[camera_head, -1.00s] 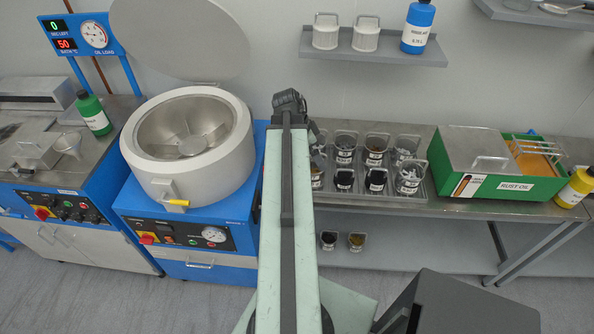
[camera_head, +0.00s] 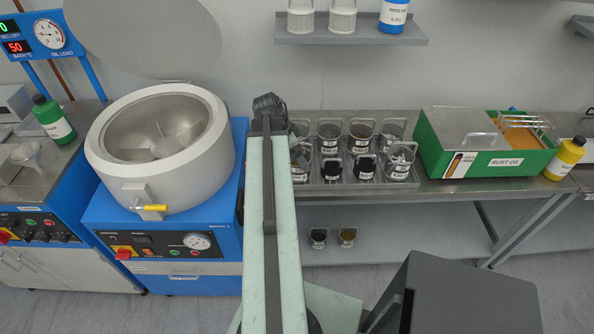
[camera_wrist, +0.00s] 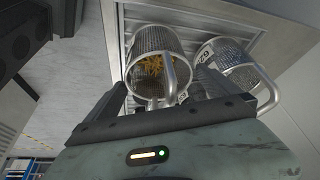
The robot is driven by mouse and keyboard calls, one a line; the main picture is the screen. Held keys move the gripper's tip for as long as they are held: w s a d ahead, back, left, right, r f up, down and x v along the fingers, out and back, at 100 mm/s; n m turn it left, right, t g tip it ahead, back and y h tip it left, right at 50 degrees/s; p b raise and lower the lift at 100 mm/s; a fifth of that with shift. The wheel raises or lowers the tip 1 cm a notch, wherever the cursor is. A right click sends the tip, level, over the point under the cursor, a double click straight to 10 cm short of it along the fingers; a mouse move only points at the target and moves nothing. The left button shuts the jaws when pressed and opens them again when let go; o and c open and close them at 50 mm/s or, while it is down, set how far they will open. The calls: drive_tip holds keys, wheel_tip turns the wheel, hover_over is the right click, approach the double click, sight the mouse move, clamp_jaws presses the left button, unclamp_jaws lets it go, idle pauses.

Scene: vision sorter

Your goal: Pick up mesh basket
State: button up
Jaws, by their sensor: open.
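Several mesh baskets with white labels stand in a metal tray (camera_head: 345,184) on the bench. Some hold dark, brass-coloured or grey parts. In the wrist view, a round mesh basket (camera_wrist: 147,40) with a wire handle holds brass-coloured parts and lies ahead of my gripper (camera_wrist: 162,84), roughly between its two spread fingers. A second mesh basket (camera_wrist: 232,60) with a label stands beside it, to the right, past the right finger. My gripper is open and empty. In the head view it is largely hidden by my arm, at the left end of the tray.
A round white machine (camera_head: 160,190) with a raised lid stands left of my arm. A green rust-oil box (camera_head: 510,166) and a yellow bottle (camera_head: 565,158) are on the bench at right. Two small baskets (camera_head: 333,237) sit on the lower shelf. A wall shelf (camera_head: 350,41) hangs above.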

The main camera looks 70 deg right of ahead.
drive_tip(key=shift+b+x, duration=0.3)
drive_tip(key=shift+x, duration=0.7)
drive_tip(key=shift+r, duration=0.2)
drive_tip(key=c, duration=2)
wheel_tip(320, 180, up, 10)
drive_tip(key=p, duration=1)
drive_tip(key=shift+r+p, duration=0.15)
drive_tip(key=shift+p, duration=0.2)
